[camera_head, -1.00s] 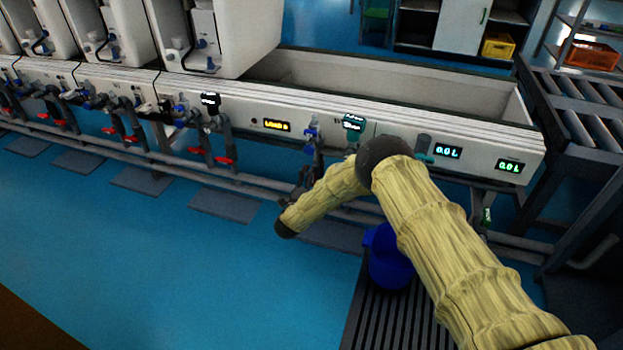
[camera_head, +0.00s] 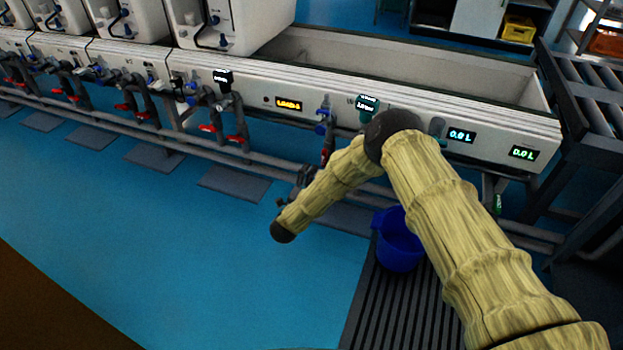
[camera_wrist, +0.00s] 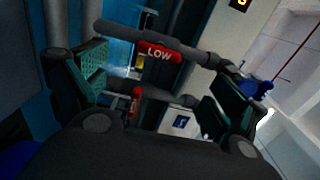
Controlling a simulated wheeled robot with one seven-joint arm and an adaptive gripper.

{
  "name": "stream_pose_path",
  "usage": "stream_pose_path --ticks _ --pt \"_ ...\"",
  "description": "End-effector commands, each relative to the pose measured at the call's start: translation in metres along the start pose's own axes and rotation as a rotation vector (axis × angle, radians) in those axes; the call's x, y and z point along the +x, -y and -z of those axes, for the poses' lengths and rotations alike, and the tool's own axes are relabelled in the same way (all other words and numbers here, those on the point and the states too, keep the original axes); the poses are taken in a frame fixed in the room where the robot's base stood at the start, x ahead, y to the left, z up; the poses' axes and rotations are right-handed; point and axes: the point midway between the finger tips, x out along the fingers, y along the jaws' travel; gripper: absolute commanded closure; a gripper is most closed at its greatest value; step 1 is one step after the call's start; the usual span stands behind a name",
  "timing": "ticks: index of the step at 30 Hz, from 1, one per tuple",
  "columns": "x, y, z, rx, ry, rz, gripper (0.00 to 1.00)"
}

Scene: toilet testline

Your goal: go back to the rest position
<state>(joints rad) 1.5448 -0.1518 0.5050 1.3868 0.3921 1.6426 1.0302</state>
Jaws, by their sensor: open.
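My gripper (camera_wrist: 160,98) is open in the wrist view, with its two teal-padded fingers wide apart and nothing held between them. A grey pipe with a red sleeve marked LOW (camera_wrist: 160,52) crosses the view at the level of the fingertips; I cannot tell whether a finger touches it. In the head view my sleeved arm bends down and left in front of the white test bench (camera_head: 410,120). The gripper itself is hard to make out there among the dark fittings.
A blue bucket (camera_head: 399,245) stands on a dark ribbed mat (camera_head: 385,310) below my arm. Pipes and red-handled valves (camera_head: 238,139) line the bench front. A roller conveyor (camera_head: 590,100) is at right. Blue floor at left is open, with grey plates (camera_head: 233,183) under the pipes.

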Motion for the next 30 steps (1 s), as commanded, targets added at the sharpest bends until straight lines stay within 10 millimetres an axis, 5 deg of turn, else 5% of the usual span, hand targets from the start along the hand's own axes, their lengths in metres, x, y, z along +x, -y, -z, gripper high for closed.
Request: stream_pose_path --ticks 8,14,24,30 --pt "-0.001 -0.002 0.001 -0.009 0.006 -0.006 0.04" --pt "-0.021 -0.033 0.021 -0.170 0.110 -0.098 0.04" --pt "-0.124 -0.125 0.131 -0.725 0.489 -0.417 0.04" --pt "-0.201 -0.153 0.213 -0.987 0.713 -0.594 0.04"
